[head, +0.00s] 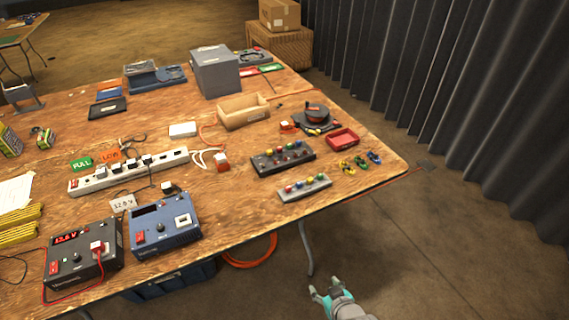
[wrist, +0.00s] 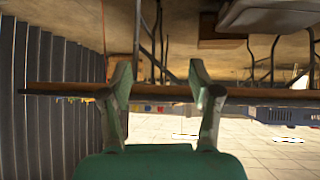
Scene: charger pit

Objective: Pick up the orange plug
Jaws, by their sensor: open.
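I cannot single out the orange plug with certainty. In the head view, a small orange-red piece (head: 288,127) lies left of a round black reel (head: 314,118), on the right part of the table. An orange-red block with a white top (head: 222,162) stands nearer the middle, right of the white power strip (head: 130,171). My gripper (head: 322,288) is open and empty, off the near edge of the table above the floor. In the wrist view, my gripper (wrist: 161,72) shows two spread fingers with the table edge beyond them. No plug can be made out there.
The wooden table (head: 350,172) holds two button strips, a red tray (head: 342,138), a cardboard tray (head: 243,112), a grey box (head: 215,71) and two power supplies (head: 165,226) at the near left. A grey curtain (head: 440,90) hangs at the right. Floor beside my gripper is clear.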

